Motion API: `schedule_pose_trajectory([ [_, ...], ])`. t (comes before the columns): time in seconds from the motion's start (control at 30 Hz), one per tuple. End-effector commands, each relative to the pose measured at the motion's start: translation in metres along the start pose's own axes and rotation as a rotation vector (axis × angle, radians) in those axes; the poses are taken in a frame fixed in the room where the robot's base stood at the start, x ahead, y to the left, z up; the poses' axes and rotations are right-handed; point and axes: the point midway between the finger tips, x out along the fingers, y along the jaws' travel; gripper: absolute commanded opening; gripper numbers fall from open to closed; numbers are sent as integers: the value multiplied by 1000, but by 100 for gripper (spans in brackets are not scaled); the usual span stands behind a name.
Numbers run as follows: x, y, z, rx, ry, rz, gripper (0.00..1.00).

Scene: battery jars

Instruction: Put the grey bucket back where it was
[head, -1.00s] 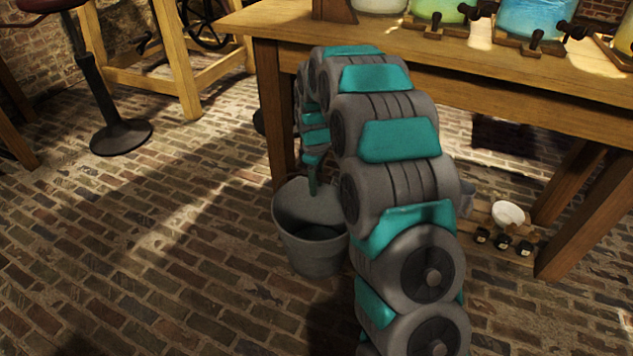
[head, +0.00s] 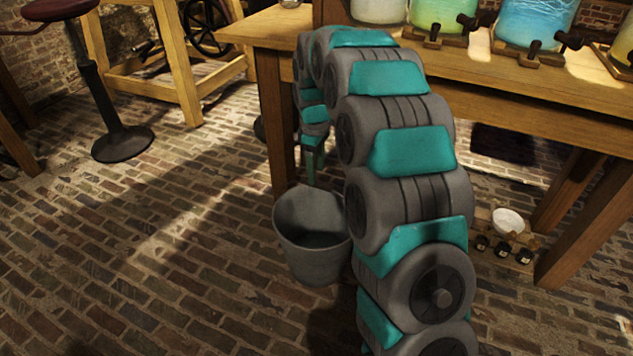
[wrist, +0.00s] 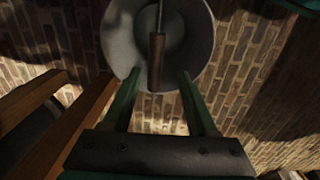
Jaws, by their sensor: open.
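The grey bucket (head: 312,262) appears to stand upright on the brick floor, just in front of the table's left leg. In the wrist view I look down into the bucket (wrist: 122,35), and its handle with a brown grip (wrist: 157,62) lies across the opening. My gripper (wrist: 158,76) is open, its green fingers spread to either side of the grip's lower end without closing on it. In the head view my gripper (head: 313,172) shows behind and above the bucket's rim, partly hidden. My arm hides the bucket's right edge.
The wooden table (head: 480,95) carries several jars with taps, including a green one (head: 440,15) and a blue one (head: 535,22). A stool (head: 122,142) stands at left.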

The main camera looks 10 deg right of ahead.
Motion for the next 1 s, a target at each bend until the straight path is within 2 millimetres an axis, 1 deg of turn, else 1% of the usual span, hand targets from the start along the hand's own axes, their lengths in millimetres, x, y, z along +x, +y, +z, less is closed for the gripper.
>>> schedule_pose_trajectory([
  [0.03, -10, 1, -1, 0, 2, 3, 58],
  [0.2, -28, 0, 0, 0, 0, 1, 58],
  [0.43, -35, -1, 1, 2, 0, 0, 58],
  [0.57, -42, -14, 9, 32, -4, -8, 58],
  [0.67, -55, -35, 24, 88, -5, -14, 58],
  [0.83, -75, -87, 60, 219, -20, -36, 58],
  [0.97, -85, -127, 90, 325, -33, -49, 58],
  [1.0, -87, -139, 99, 357, -39, -53, 58],
])
